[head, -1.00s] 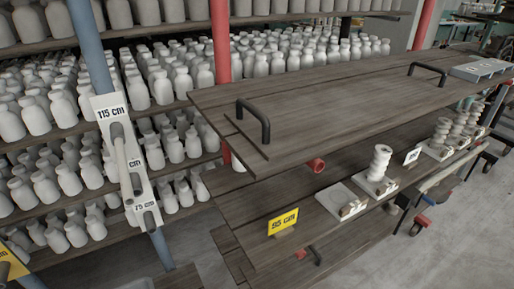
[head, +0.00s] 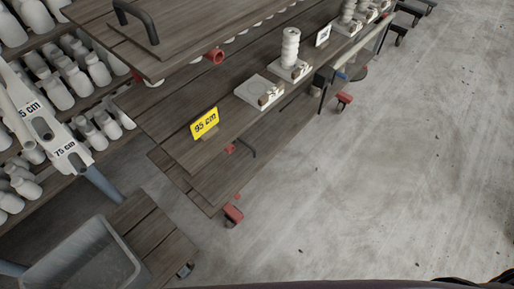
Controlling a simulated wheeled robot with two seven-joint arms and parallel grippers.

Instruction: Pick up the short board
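Neither of my grippers is in view. Several wooden boards lie on a shelf rack; I cannot tell for sure which is the short board. The top board (head: 203,30) has a black handle (head: 138,20) and is cut off by the upper edge. A shelf board (head: 180,142) below it carries a yellow "95 cm" sign (head: 205,123).
A grey bin (head: 85,258) and a low plank surface (head: 140,231) are at the lower left. White bottles (head: 75,75) fill shelves at the left. A stacked white piece (head: 290,48) stands on the rack. Red casters (head: 233,214) stick out below. Concrete floor (head: 370,190) at right is clear.

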